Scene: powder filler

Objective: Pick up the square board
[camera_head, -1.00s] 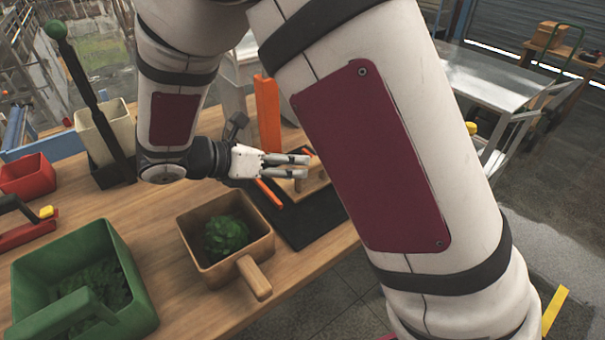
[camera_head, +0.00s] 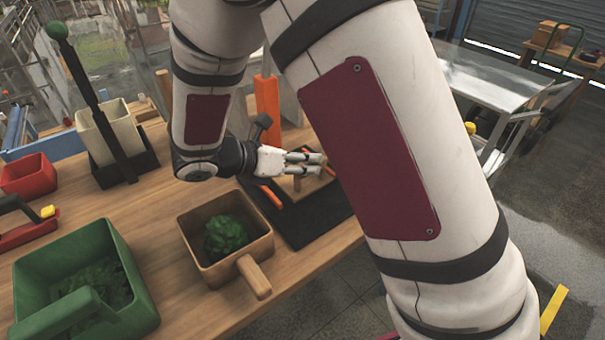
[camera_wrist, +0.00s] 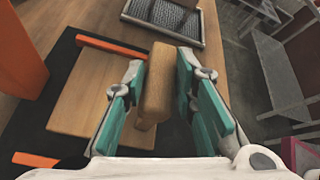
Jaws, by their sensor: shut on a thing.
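The square board (camera_wrist: 92,97) is a flat, light-brown wooden plate with an upright wooden block-like handle (camera_wrist: 157,85). My gripper (camera_head: 318,163) is shut on that handle, one finger on each side, also seen in the wrist view (camera_wrist: 160,90). The board shows over a black base (camera_wrist: 60,85) with orange bars, one near its far edge (camera_wrist: 112,46) and one near its close edge (camera_wrist: 36,160). In the head view the fingers and my arm hide much of the board. I cannot tell whether it touches the base.
An orange upright (camera_head: 267,105) stands just behind my gripper. A wooden scoop box with green contents (camera_head: 183,232) and a green box (camera_head: 140,300) stand at the front left. A grey mesh tray (camera_wrist: 190,42) lies beyond the board. The table edge is close on the right.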

